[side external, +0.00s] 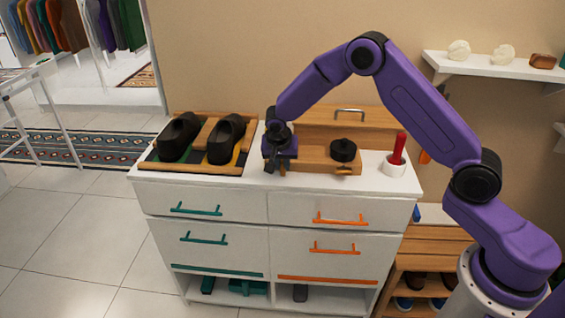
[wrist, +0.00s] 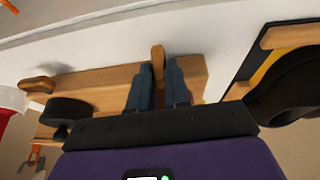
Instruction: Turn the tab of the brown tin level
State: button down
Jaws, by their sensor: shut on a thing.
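A light wooden box (side external: 318,157) stands on the white cabinet top; it also shows in the wrist view (wrist: 100,85). A small wooden tab (wrist: 158,58) sticks out from its edge, between the fingers of my gripper (wrist: 158,80). My gripper is shut on this tab, and in the side view it (side external: 276,163) is at the box's left end. My gripper hides most of that area. The tab's tilt is hard to judge.
Black shoes (side external: 226,139) lie on a tray to the left. Drawers are shut.

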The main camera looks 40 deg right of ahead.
jog(key=g+h, duration=0.1)
jog(key=w+a+n+g+h, duration=0.1)
jog(key=g+h, duration=0.1)
jog(key=shift+f, duration=0.2)
jog(key=shift+w+a+f+n+g+h, duration=0.1)
jog(key=shift+n+g+h, duration=0.05)
jog(key=shift+g+h, duration=0.5)
jog(key=shift+w+a+f+n+g+h, duration=0.1)
jog(key=shift+n+g+h, duration=0.05)
jog(key=shift+g+h, duration=0.5)
jog(key=shift+w+f+g+h, duration=0.1)
jog(key=shift+g+h, duration=0.2)
jog(key=shift+h, duration=0.5)
jog(key=c, duration=1.1)
grip_release()
